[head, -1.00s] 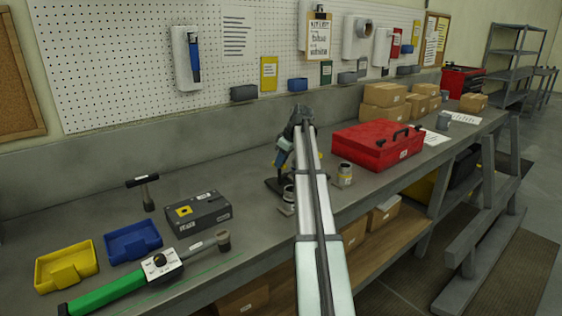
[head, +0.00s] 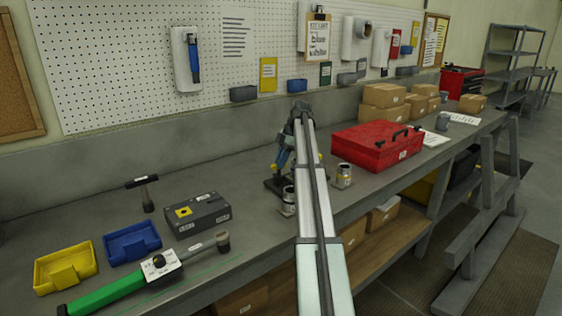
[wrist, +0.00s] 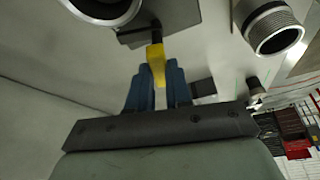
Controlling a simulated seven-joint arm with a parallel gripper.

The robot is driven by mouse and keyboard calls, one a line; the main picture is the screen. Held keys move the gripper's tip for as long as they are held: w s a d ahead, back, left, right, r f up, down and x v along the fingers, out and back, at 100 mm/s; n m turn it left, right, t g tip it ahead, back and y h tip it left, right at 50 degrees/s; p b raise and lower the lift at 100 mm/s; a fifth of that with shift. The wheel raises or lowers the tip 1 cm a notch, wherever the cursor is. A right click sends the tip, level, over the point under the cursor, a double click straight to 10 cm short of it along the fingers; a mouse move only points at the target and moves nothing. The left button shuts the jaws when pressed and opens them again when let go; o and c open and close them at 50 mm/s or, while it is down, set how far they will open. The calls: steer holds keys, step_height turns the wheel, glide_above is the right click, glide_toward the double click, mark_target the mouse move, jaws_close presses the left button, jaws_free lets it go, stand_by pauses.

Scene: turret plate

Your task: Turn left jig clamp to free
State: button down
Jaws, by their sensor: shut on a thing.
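In the wrist view, my gripper (wrist: 157,95) has its blue fingers closed around a yellow clamp handle (wrist: 156,62). The handle joins a dark stem at the edge of a dark plate. In the head view, my gripper (head: 280,164) is low over the jig's dark base (head: 276,186) on the bench, left of my arm. A yellow part (head: 273,168) shows beside the fingers. Another yellow spot (head: 321,157) shows just right of my arm. My arm hides much of the jig, and I cannot read the clamp's setting.
Metal cylinders stand close by, one in front (head: 288,198) and one to the right (head: 344,174). A red toolbox (head: 376,147) is at right. A dark box (head: 197,213), hammer (head: 145,192), blue tray (head: 132,243) and green-handled tool (head: 118,290) lie left.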

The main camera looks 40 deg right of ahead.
steer(key=shift+n, duration=0.6)
steer(key=shift+g, duration=0.3)
steer(key=c, duration=1)
jaws_free()
steer(key=shift+c, duration=0.2)
